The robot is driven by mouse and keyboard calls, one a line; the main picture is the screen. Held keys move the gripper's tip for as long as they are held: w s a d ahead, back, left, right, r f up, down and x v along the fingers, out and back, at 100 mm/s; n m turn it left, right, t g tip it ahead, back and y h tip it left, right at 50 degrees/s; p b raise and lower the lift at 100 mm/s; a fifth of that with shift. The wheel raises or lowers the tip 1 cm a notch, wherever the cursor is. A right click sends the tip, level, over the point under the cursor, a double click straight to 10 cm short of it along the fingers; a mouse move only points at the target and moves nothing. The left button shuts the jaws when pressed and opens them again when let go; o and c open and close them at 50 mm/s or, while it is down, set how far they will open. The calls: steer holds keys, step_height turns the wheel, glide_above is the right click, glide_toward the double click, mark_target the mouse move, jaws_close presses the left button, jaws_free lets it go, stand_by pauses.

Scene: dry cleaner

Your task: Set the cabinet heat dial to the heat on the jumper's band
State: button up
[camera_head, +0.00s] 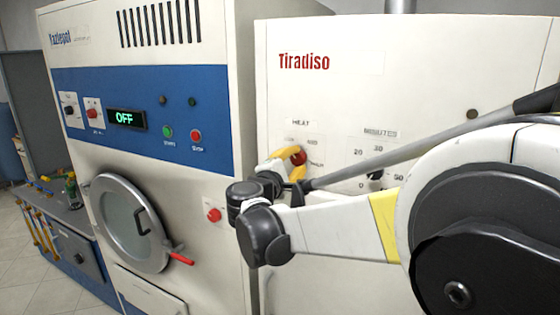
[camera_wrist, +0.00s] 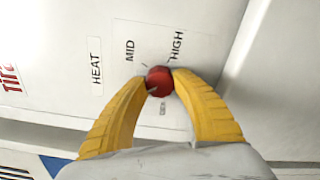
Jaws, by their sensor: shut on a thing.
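The cabinet heat dial is a small red knob (camera_wrist: 159,82) on the white Tiradiso cabinet (camera_head: 425,70), under the word HEAT. It also shows in the head view (camera_head: 298,157), partly covered. My gripper (camera_wrist: 160,79) has its two yellow fingers closed on the knob, one on each side. In the head view my gripper (camera_head: 297,162) reaches the panel from the front. The wrist view shows the labels MID and HIGH by the knob, plus a small label between the fingers that I cannot read. I cannot tell where the knob points. No jumper or band is in view.
A minutes dial (camera_head: 376,175) sits right of the heat dial, partly behind my arm. A blue and white machine (camera_head: 190,118) stands on the left, with a round door (camera_head: 128,222), a red handle and an OFF display. A low bench (camera_head: 60,205) with tools stands further left.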

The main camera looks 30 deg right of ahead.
steer(key=o, duration=1.2)
steer(key=shift+o, duration=0.2)
steer(key=v, duration=1.2)
